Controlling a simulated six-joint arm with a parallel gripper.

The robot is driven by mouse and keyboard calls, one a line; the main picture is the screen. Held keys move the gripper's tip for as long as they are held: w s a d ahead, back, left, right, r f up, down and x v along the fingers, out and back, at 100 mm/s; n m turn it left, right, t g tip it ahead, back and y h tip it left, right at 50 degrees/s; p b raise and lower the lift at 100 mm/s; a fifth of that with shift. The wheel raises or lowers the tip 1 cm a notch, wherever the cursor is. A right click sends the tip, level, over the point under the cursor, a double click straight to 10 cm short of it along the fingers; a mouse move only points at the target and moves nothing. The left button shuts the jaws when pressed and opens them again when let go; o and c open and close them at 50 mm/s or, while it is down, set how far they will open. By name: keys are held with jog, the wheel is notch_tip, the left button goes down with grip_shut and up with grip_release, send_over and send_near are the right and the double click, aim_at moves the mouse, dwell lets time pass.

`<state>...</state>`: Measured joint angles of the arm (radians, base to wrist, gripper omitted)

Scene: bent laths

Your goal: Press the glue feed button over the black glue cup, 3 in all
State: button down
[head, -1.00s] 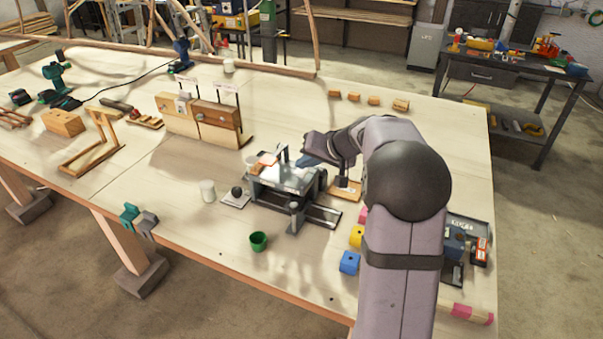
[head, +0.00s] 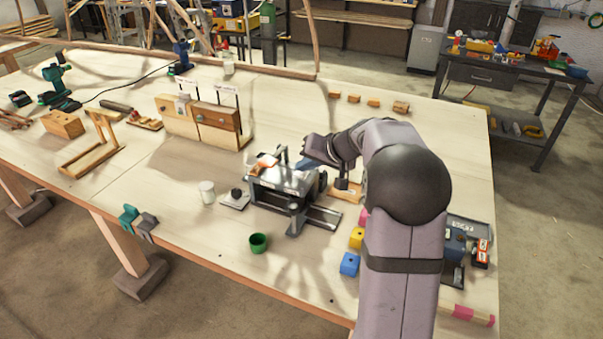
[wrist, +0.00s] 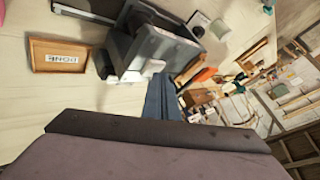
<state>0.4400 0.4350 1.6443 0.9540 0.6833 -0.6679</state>
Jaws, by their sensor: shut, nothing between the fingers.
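A grey machine (head: 285,183) stands on the bench. It also shows in the wrist view (wrist: 160,45). A small black object (head: 237,193), which looks like the black glue cup, sits on a pale square plate left of the machine; it also shows in the wrist view (wrist: 219,28). I cannot pick out the glue feed button. My gripper (wrist: 160,80) has blue fingers, shut and empty, pointing toward the machine. In the head view the fingers are at the machine's far right side, partly hidden. I cannot tell whether they touch it.
A white cup (head: 207,192) and a green cup (head: 258,243) stand left and in front of the machine. A wooden tray marked DONE (wrist: 68,56) lies beside it. Yellow (head: 356,238) and blue (head: 349,263) blocks stand to the right. The front left bench is mostly clear.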

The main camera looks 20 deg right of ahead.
aim_at(305, 175)
jog(key=shift+f+b, duration=0.55)
jog(key=shift+b, duration=0.05)
dwell(0.5)
jog(key=shift+r, duration=0.1)
jog(key=shift+r+p, duration=0.8)
jog(key=shift+r, duration=0.3)
jog(key=shift+r+p, duration=1.6)
jog(key=shift+r, duration=0.9)
jog(key=shift+r, duration=0.1)
dwell(0.9)
